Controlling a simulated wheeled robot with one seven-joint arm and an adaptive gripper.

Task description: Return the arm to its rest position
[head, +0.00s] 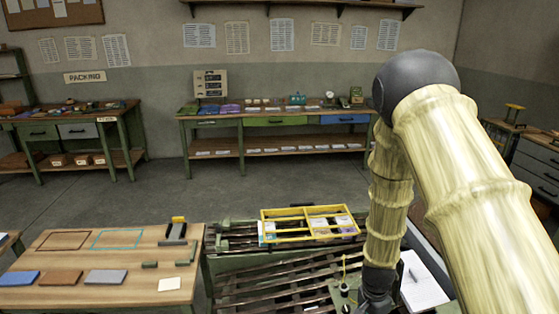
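My arm fills the right side of the head view, with pale yellow, ribbed links and dark joints. It bends at a high elbow and reaches down towards the bench in front. My gripper (374,303) is at the bottom edge, largely cut off by the frame. Its fingers are not visible, so its opening and anything in it cannot be seen.
A green slatted bench (270,272) holds a yellow divided tray (287,238) with packets in it. White paper (425,285) lies right of my forearm. A wooden table (130,262) at left bears coloured slabs and outlined rectangles. Open floor (130,205) lies behind, before the back workbenches (225,145).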

